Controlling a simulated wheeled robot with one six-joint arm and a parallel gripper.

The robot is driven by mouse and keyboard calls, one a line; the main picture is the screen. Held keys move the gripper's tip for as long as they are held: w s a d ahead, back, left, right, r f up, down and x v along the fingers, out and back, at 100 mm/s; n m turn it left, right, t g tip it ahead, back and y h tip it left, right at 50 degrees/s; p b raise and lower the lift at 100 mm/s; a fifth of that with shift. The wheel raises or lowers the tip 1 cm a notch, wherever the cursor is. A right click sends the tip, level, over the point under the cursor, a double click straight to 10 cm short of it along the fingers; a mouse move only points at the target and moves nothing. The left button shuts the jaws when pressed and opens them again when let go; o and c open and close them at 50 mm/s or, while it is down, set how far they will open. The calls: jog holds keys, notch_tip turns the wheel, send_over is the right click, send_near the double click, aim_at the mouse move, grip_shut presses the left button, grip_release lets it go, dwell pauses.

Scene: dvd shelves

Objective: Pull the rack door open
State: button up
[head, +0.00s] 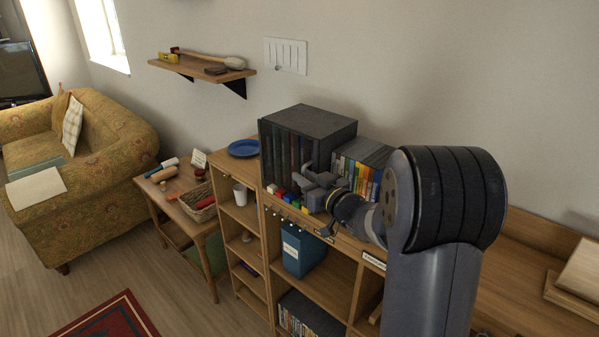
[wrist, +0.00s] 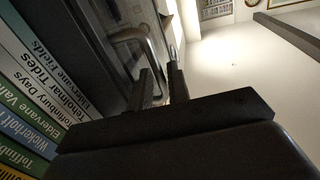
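The rack (head: 330,122) is a dark box standing on top of the wooden shelf unit. Its dark, see-through door (head: 285,150) is on the front, with upright cases faintly visible behind it. The door looks closed or nearly so. My gripper (head: 308,182) is at the right part of the door front. In the wrist view a metal loop handle (wrist: 130,36) stands out from the dark door, and its bar runs down between the two fingers of my gripper (wrist: 162,75). The fingers are close to the bar; whether they press on it is not clear.
Upright books (head: 358,175) stand right of the rack, close to my wrist; their spines (wrist: 30,85) fill the wrist view's left. Small coloured blocks (head: 287,196) lie before the door. A blue plate (head: 243,148) and a white cup (head: 240,194) are to the left.

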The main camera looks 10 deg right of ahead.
jog(key=shift+x, duration=1.3)
jog(key=shift+c, duration=0.5)
grip_shut()
